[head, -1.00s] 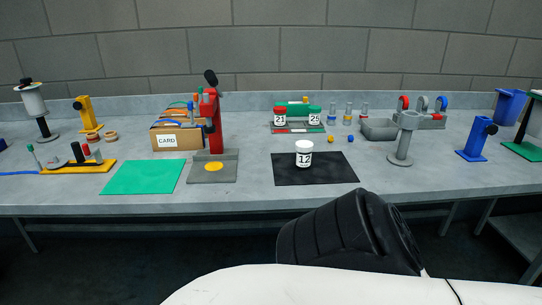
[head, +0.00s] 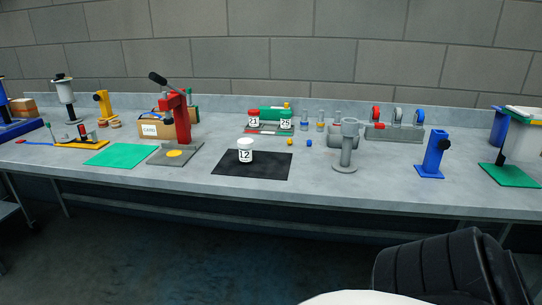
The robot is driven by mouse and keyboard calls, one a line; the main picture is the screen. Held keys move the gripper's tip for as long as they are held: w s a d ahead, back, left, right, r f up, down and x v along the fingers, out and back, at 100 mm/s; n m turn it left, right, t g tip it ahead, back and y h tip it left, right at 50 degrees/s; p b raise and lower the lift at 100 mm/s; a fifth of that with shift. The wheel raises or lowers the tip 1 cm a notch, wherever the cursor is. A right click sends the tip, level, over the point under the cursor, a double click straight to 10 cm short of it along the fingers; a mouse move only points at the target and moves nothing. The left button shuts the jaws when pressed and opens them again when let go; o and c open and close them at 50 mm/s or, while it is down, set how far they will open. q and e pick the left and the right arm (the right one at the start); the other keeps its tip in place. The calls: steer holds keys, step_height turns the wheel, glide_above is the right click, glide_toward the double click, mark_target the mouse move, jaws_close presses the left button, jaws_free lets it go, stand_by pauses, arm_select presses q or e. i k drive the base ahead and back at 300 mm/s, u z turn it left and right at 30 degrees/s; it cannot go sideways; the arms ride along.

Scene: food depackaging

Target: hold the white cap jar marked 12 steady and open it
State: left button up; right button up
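The white cap jar marked 12 (head: 245,154) stands upright on a black mat (head: 268,171) near the front of the grey bench. Its white cap is on. Neither of my grippers shows in the head view, and nothing touches the jar.
A red lever press (head: 177,122) stands left of the mat, beside a green mat (head: 117,155). Jars marked 21 (head: 254,121) and 25 (head: 286,122) stand behind. A grey pedestal (head: 347,145) and a blue stand (head: 433,155) are to the right. A black chair-like shape (head: 440,270) fills the lower right.

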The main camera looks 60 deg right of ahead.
mark_target(246, 155)
steer(key=z, duration=1.75)
